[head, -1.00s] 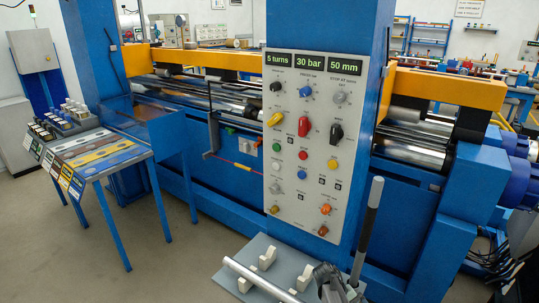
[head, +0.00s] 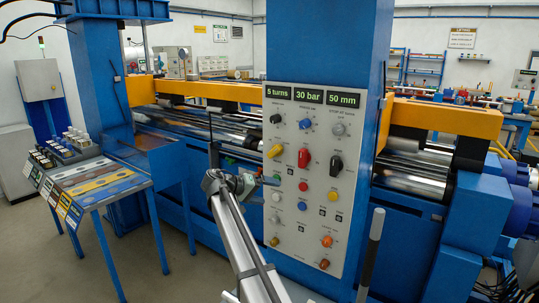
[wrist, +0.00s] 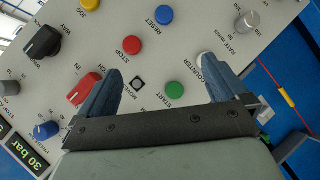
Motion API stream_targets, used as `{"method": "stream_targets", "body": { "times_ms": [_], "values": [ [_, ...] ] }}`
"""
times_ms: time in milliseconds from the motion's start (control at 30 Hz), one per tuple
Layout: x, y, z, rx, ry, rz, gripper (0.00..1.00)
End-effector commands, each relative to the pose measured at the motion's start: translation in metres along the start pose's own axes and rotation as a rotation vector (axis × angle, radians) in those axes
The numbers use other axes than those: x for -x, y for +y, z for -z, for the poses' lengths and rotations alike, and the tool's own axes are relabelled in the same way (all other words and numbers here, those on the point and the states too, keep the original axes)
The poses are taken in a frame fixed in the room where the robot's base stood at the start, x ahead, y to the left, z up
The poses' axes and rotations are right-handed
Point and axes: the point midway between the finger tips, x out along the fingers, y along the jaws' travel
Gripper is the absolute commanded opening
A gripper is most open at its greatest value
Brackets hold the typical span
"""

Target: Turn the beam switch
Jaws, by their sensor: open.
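The control panel (head: 341,250) stands on a blue column. Its middle row has three lever-type switches: yellow (head: 273,151), red (head: 304,157) and black (head: 336,164). I cannot read which is labelled as the beam switch. My gripper (head: 266,181) is at the panel's left edge, below the yellow switch. In the wrist view my gripper (wrist: 162,66) is open and empty, with the green start button (wrist: 175,90) between its fingers. The red switch (wrist: 85,88) is just outside the left finger, and the black switch (wrist: 42,43) is farther left. The yellow switch is not visible there.
A small blue knob (wrist: 46,130) is at lower left. A blue table (head: 98,190) stands left of the panel.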

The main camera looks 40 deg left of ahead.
Motion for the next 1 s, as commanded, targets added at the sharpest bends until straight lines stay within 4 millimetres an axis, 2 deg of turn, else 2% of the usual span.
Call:
{"method": "stream_targets", "body": {
  "times_ms": [33,100,200,300,400,567,1000],
  "values": [
    [0.027,0.013,0.026,-0.042,0.044,-0.006,1.00],
    [0.057,0.030,0.049,-0.095,0.096,-0.015,1.00],
    [0.091,0.050,0.074,-0.156,0.154,-0.024,1.00],
    [0.114,0.065,0.089,-0.198,0.191,-0.029,1.00],
    [0.125,0.072,0.096,-0.218,0.211,-0.032,1.00],
    [0.119,0.076,0.100,-0.226,0.217,-0.034,1.00],
    [0.048,0.079,0.115,-0.224,0.215,-0.033,1.00]
  ]
}}
